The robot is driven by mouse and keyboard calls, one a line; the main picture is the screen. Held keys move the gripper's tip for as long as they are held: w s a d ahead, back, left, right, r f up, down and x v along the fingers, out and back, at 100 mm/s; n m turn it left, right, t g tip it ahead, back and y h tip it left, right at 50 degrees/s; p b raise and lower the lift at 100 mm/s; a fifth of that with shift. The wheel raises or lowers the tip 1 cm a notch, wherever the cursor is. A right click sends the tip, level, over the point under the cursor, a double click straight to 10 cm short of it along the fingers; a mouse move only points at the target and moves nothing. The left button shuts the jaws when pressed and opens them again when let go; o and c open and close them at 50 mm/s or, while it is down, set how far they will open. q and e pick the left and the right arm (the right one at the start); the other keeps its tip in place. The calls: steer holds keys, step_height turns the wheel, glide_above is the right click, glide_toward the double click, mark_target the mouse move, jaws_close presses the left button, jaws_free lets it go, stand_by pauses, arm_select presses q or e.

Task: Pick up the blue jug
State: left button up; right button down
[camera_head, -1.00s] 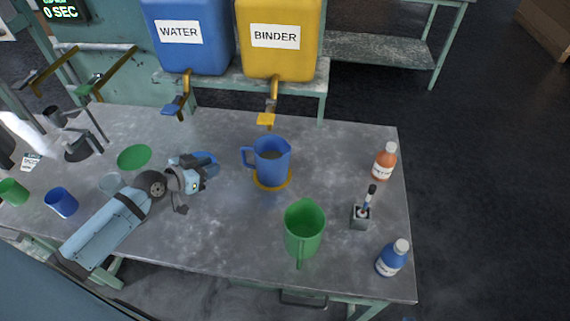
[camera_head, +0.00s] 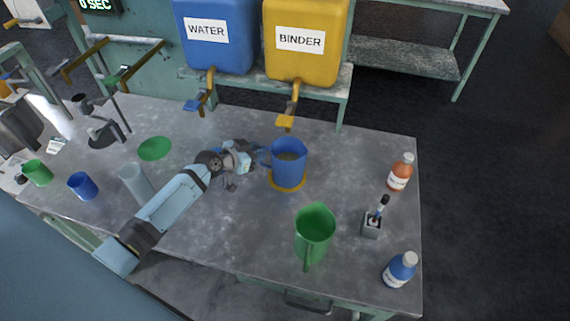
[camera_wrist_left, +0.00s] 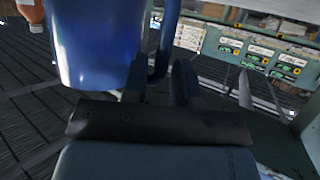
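The blue jug (camera_head: 290,165) stands upright on an orange ring mark (camera_head: 287,185) in the middle of the bench, below the yellow binder tank. Its handle is on the left side. My left gripper (camera_head: 260,158) is at the handle, reaching in from the left. In the left wrist view the jug (camera_wrist_left: 98,45) fills the upper left, and its handle (camera_wrist_left: 164,45) comes down between the two fingers of my left gripper (camera_wrist_left: 162,85). The fingers look apart, with a gap around the handle. My right gripper is not in view.
A green jug (camera_head: 314,235) stands in front of the blue jug. A brush holder (camera_head: 371,226), an orange bottle (camera_head: 400,172) and a blue bottle (camera_head: 399,270) stand at the right. The binder tap (camera_head: 289,108) hangs behind the jug. Blue (camera_head: 83,186) and green (camera_head: 37,173) cups stand left.

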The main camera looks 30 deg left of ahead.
arm_select(q)
steer(key=x, duration=0.3)
steer(key=shift+w, duration=0.15)
jaws_close()
steer(key=shift+r, duration=0.1)
